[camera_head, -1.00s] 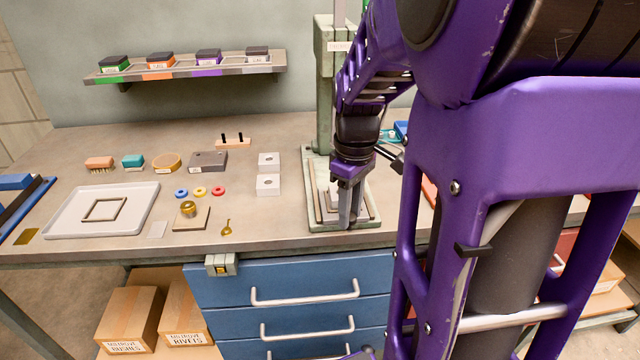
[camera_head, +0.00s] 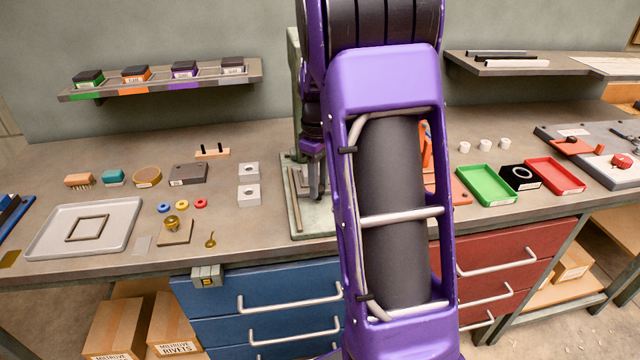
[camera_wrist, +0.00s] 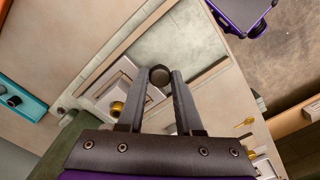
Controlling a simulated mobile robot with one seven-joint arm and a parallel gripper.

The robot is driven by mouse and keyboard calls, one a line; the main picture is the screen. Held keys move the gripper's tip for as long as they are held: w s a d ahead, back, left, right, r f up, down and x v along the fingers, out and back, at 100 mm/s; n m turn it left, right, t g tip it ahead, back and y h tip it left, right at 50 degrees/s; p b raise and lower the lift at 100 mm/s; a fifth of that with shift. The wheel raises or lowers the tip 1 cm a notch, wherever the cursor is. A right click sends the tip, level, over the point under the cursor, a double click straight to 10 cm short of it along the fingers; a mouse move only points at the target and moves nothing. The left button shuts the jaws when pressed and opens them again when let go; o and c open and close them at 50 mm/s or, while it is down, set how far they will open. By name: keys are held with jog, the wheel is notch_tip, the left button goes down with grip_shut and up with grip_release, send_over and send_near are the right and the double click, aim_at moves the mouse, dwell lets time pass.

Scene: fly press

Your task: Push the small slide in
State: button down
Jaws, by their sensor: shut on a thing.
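My gripper (camera_head: 316,194) is low over the grey-green press base (camera_head: 312,224), in front of the press column (camera_head: 296,100). In the wrist view my gripper (camera_wrist: 160,76) has its fingers closed in around a dark round knob (camera_wrist: 160,75) at the fingertips. What the knob is fixed to is hidden. A pale block (camera_wrist: 104,96) with a brass round piece (camera_wrist: 117,107) lies left of the fingers on the press base; it looks like the small slide, but I cannot tell for sure. In the head view my arm hides most of this area.
Two pale blocks with holes (camera_head: 249,195) stand left of the press base. To the right are a green tray (camera_head: 486,185) and a red tray (camera_head: 555,176). Blue drawers (camera_head: 270,290) sit below the bench edge.

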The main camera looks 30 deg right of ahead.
jog(key=shift+w+r, duration=0.1)
jog(key=shift+w, duration=0.15)
jog(key=c, duration=0.6)
grip_release()
notch_tip(320, 180, up, 17)
jog(key=shift+r+p, duration=0.15)
jog(key=shift+p, duration=1.1)
